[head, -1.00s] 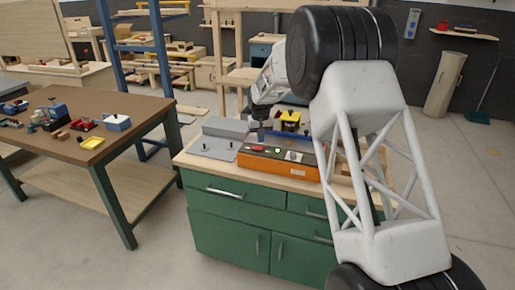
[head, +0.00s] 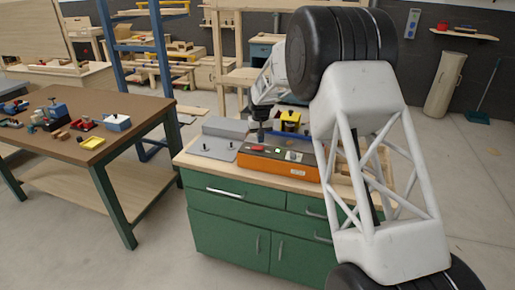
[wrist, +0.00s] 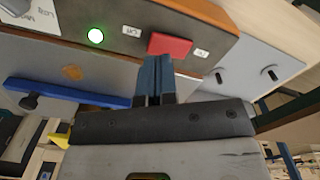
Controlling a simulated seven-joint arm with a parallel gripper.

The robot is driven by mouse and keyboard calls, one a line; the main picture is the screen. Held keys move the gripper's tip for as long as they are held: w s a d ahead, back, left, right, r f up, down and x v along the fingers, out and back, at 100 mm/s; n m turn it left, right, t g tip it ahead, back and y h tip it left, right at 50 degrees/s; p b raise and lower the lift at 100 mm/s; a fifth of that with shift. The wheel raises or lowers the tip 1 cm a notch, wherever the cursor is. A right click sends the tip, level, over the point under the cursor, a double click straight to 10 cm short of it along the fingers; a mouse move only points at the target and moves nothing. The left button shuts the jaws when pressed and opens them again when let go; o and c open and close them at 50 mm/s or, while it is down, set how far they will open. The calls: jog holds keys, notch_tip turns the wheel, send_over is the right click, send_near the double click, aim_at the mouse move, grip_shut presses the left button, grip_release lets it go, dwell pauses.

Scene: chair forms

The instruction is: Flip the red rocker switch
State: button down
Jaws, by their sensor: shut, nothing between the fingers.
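The red rocker switch (wrist: 170,45) is on the grey top panel of an orange control box (head: 272,167), between two small white labels. It also shows in the head view (head: 257,148) as a small red patch. My gripper (wrist: 154,60) is shut and empty, with its blue fingertips at the near edge of the switch in the wrist view. I cannot tell whether they touch it. In the head view my gripper (head: 261,138) points down just over the box. A round green light (wrist: 95,35) is lit beside the switch. The switch's tilt is unclear.
The box stands on a wooden-topped green cabinet (head: 240,210). A grey plate with dark knobs (head: 212,148) lies left of it, and a yellow block (head: 290,117) stands behind. A blue bar (wrist: 65,92) is near the gripper. A brown table (head: 70,115) is further left.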

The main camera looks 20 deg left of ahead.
aim_at(260, 147)
jog(key=shift+f, duration=1.6)
dwell(1.5)
jog(key=shift+r, duration=3.55)
